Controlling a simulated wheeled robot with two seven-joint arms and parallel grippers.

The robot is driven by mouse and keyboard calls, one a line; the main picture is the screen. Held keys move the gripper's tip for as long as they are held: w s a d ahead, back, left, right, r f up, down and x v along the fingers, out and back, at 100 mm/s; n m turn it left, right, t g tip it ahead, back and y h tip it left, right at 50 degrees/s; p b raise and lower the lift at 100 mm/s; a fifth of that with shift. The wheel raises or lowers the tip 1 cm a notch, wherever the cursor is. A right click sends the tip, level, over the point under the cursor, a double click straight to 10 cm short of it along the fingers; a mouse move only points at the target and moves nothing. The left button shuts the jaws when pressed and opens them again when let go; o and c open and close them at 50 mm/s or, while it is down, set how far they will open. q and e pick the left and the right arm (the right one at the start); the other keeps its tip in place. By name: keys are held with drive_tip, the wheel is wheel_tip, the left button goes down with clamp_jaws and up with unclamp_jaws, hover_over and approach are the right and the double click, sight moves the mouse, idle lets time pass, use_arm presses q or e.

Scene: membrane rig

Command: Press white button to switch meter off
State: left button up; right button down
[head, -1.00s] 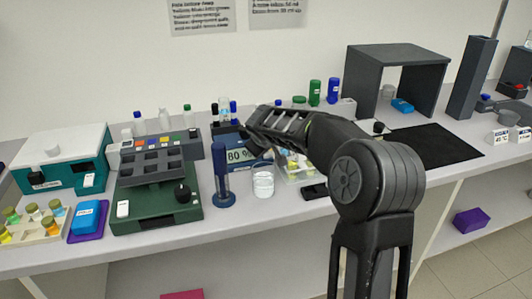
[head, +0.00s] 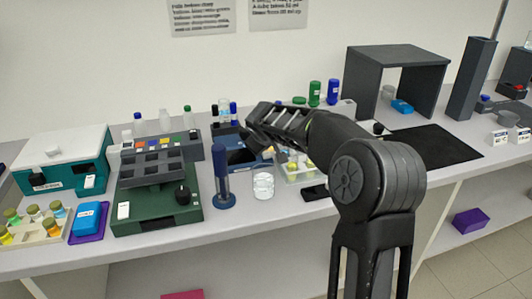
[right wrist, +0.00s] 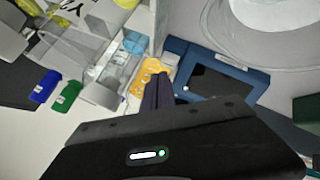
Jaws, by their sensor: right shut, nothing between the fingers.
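The meter (head: 238,158) is a blue box with a dark, blank display, at the back middle of the bench in the head view. In the right wrist view the meter (right wrist: 252,84) shows its blue frame around a dark screen. A small white spot (right wrist: 218,71) shows at the screen's edge; I cannot tell if it is the white button. My right gripper (head: 252,137) is shut and empty, above the meter's back part in the head view. Its fingers (right wrist: 158,90) are beside the meter's edge in the wrist view; contact cannot be told. My left gripper is not in view.
A blue upright cylinder (head: 223,188) and a glass beaker (head: 263,185) stand in front of the meter. A green device (head: 160,212) is to the left. Blue and green bottles (head: 314,93) stand behind my right arm. A dark shelf box (head: 398,57) is at right.

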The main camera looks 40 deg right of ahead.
sight(267, 155)
wheel_tip(267, 155, up, 6)
drive_tip(key=p, duration=0.4)
idle(0.6)
